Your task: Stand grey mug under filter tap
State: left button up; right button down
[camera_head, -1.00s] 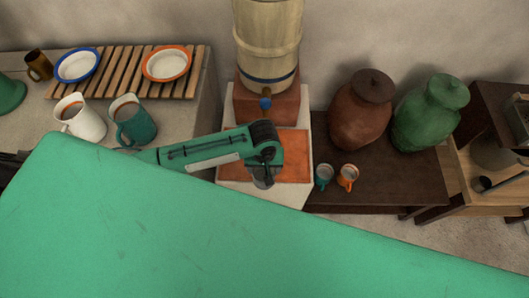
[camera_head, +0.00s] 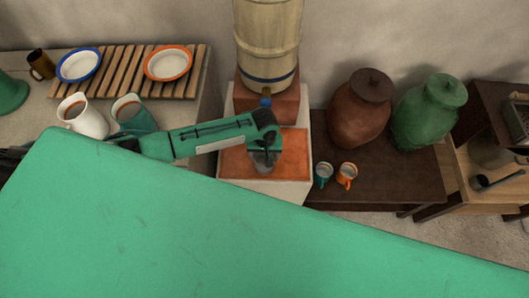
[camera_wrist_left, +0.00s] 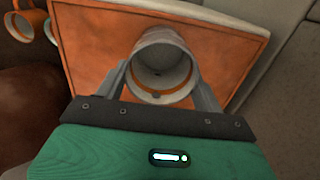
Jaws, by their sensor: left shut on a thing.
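My left gripper (camera_head: 264,162) is shut on the grey mug (camera_wrist_left: 160,62), whose open mouth and orange band show between the fingers in the left wrist view. In the head view the mug is mostly hidden by the gripper. The gripper is over the orange tiled top (camera_head: 285,165) of a pale stand; whether the mug touches the tile I cannot tell. The filter (camera_head: 268,40) is a cream barrel on a brick-red block at the back of the stand. Its blue tap (camera_head: 265,102) is behind the gripper. My right gripper is not in view.
A teal mug (camera_head: 323,174) and an orange mug (camera_head: 346,174) stand on the dark low table right of the stand, with a brown jar (camera_head: 360,115) and a green jar (camera_head: 425,118). A white jug (camera_head: 82,118) and a teal jug (camera_head: 132,115) stand left.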

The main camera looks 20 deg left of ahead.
pick_arm(q)
jog(key=o, duration=0.6)
jog(key=shift+f, duration=0.1)
jog(key=o, duration=0.4)
jog(key=shift+o, duration=0.2)
